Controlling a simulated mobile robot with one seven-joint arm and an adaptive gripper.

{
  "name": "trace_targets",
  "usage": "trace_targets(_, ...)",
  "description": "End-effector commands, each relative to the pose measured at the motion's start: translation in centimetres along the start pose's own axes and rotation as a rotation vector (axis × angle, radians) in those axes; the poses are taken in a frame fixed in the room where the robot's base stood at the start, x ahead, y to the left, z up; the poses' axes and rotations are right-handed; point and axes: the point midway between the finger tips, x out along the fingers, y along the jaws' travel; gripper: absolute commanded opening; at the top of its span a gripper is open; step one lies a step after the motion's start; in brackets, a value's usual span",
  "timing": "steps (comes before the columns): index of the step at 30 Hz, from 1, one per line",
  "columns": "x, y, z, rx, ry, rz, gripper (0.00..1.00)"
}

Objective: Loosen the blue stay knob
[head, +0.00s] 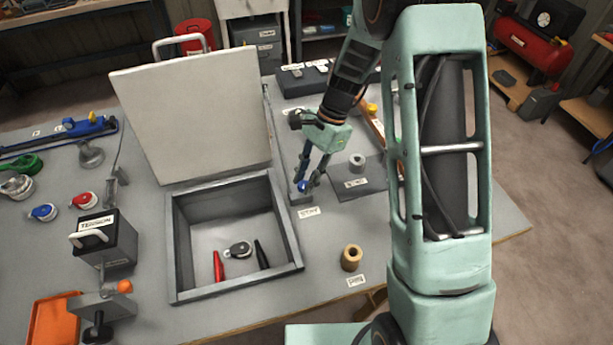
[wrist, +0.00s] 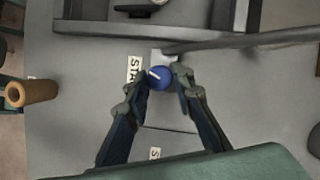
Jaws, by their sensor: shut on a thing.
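The blue stay knob (head: 302,187) sits on a small grey base beside the right wall of the open box, near a label reading "STAY". My gripper (head: 306,182) reaches down over it with its fingers around it. In the wrist view the blue knob (wrist: 159,77) has a white line on its top. The fingertips of my gripper (wrist: 161,80) are closed on its two sides. A thin grey stay bar (wrist: 240,42) runs from beside the knob. The box lid (head: 195,115) stands raised, with a handle on its top edge.
The open box (head: 290,270) holds a round dark-and-white item, a red piece and a black piece. A tan cylinder (head: 351,257) stands to its right front. A grey mat (head: 372,188) with a grey ring lies right of my gripper.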

Motion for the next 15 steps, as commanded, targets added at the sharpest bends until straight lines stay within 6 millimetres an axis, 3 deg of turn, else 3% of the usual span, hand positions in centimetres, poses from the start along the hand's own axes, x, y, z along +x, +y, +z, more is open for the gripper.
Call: trace_targets(15,0.03,-0.39,0.08,-0.454,0.000,0.188,0.00)
